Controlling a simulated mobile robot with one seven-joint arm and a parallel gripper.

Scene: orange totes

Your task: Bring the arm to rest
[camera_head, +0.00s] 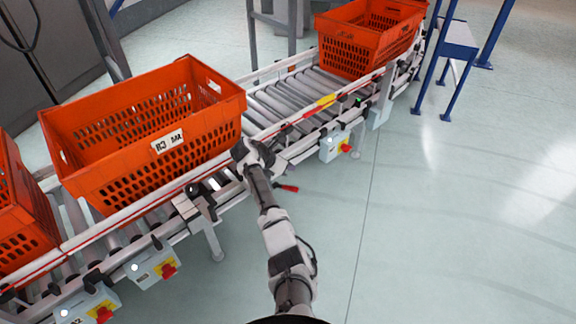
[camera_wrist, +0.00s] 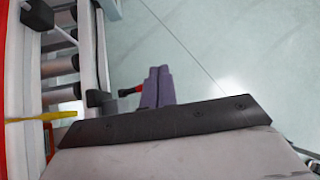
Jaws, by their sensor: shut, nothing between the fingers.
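My arm (camera_head: 277,240) reaches up from the bottom edge of the head view towards the conveyor's near rail. The wrist end is at the rail, just right of the middle orange tote. In the wrist view my gripper (camera_wrist: 158,88) points down with its two purple-grey fingers side by side and together. Nothing shows between them.
A roller conveyor (camera_head: 300,95) runs diagonally. It bears an orange tote (camera_head: 150,125) marked with a label, another at the far end (camera_head: 365,40) and one cut off at left (camera_head: 22,215). Control boxes (camera_head: 152,265) hang along its near side.

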